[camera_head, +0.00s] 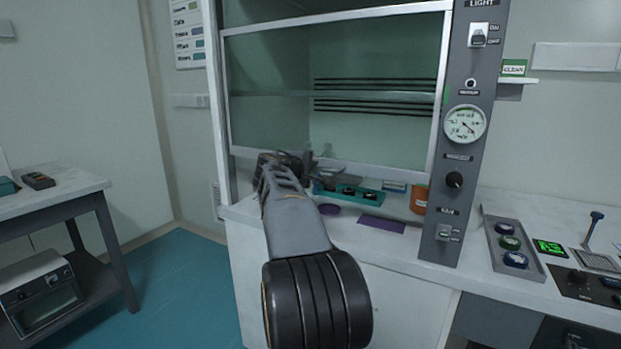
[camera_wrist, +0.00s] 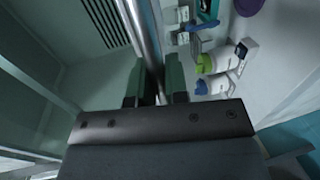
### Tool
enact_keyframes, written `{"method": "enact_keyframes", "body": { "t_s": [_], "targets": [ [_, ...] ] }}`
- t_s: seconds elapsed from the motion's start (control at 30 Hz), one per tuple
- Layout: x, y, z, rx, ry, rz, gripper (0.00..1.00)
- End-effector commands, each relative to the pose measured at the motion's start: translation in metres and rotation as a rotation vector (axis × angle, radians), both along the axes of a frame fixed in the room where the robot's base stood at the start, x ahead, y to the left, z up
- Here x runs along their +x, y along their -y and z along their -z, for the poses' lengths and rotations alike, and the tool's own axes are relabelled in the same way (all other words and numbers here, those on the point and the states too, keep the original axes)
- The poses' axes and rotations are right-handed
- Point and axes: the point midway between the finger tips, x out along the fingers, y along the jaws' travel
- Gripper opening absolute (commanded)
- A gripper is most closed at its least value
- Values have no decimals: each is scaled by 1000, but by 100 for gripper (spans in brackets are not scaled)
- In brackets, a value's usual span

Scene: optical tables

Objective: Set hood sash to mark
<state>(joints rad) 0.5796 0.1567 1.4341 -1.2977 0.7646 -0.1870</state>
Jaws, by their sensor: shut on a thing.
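The hood sash (camera_head: 270,85) is a framed glass pane, partly raised, with an open gap under its pale bottom rail (camera_head: 385,170). My gripper (camera_head: 278,160) is at the left part of this rail, largely hidden behind my own arm in the head view. In the wrist view my gripper (camera_wrist: 156,80) has its two green-grey fingers on either side of the metal rail (camera_wrist: 141,30) and is shut on it. A small green mark (camera_head: 446,95) shows on the right side of the hood frame, above the rail's height.
Inside the hood stand a teal rack (camera_head: 368,197) and an orange-brown container (camera_head: 419,198); a purple mat (camera_head: 382,225) lies at the front. A grey control post (camera_head: 455,210) with gauge and switches borders the right. A side table (camera_head: 75,185) stands left, with clear floor between.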

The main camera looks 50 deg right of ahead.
Motion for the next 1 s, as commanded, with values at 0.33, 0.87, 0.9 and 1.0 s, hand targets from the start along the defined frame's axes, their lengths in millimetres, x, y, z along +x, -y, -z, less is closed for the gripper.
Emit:
{"method": "enact_keyframes", "body": {
  "t_s": [0.33,0.87,0.9,1.0],
  "targets": [
    [0,0,-135,-3,3,-1,0],
    [0,0,-216,-3,2,-1,0],
    [0,0,-218,-3,2,-1,0],
    [0,0,-219,-3,2,-1,0]
  ]
}}
